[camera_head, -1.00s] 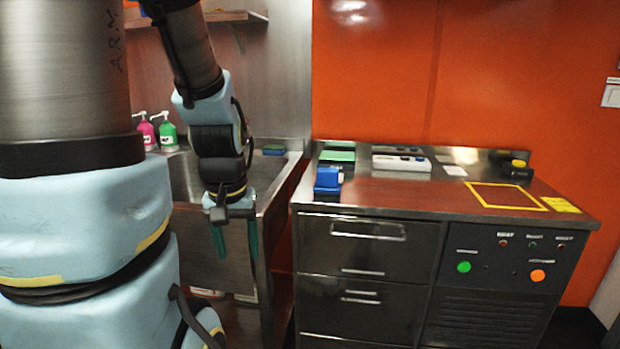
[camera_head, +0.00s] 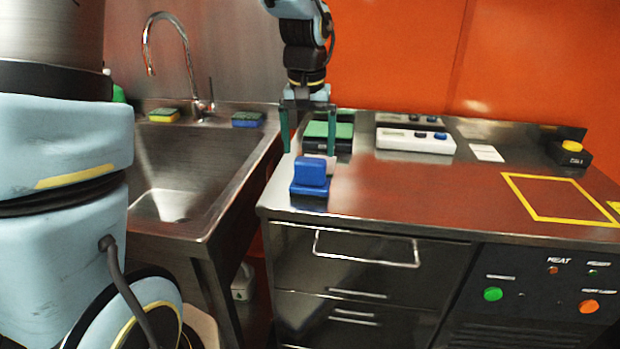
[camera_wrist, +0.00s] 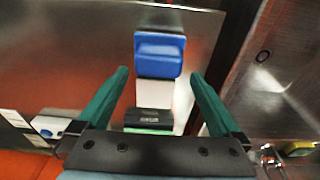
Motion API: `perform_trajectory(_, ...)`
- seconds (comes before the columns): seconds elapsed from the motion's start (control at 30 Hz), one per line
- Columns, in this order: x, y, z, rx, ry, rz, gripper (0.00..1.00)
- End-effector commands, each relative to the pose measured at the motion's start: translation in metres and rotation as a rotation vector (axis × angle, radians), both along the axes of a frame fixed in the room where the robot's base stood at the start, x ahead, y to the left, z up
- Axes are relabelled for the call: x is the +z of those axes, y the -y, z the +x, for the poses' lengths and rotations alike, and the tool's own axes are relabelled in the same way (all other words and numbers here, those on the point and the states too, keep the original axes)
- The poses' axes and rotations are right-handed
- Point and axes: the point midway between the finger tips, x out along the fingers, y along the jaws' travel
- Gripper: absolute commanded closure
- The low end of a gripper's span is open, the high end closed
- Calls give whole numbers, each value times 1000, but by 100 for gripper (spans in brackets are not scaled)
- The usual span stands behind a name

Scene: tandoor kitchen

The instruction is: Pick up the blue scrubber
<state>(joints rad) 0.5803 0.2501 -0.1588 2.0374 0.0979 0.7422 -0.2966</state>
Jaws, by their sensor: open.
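The blue scrubber (camera_head: 310,172), a blue block with a raised grip on a wider base, stands near the left front corner of the steel counter. In the wrist view it (camera_wrist: 160,53) lies ahead of the fingertips, roughly centred between them. My gripper (camera_head: 308,152) points down with its two green fingers apart. It hangs above and slightly behind the scrubber in the head view. The gripper also shows in the wrist view (camera_wrist: 160,74), with nothing held between the fingers.
A white block (camera_wrist: 155,93) sits just behind the scrubber. Behind that is a dark-based green pad (camera_head: 325,130), with a white device (camera_head: 415,141) to its right. A sink (camera_head: 190,165) with a yellow sponge (camera_head: 164,115) and a blue sponge (camera_head: 247,119) lies left. The counter's middle is clear.

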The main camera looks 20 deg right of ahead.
Motion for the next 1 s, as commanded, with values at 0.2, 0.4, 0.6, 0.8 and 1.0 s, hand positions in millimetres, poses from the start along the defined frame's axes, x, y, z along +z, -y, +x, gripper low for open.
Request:
perform_trajectory(0.2,-23,2,0,-1,-5,4,0)
perform_trajectory(0.4,-48,4,2,-1,-2,1,0)
perform_trajectory(0.6,-53,4,3,0,0,0,0)
perform_trajectory(0.8,-53,4,3,0,0,0,12)
perform_trajectory(1.0,-53,4,3,0,1,0,35)
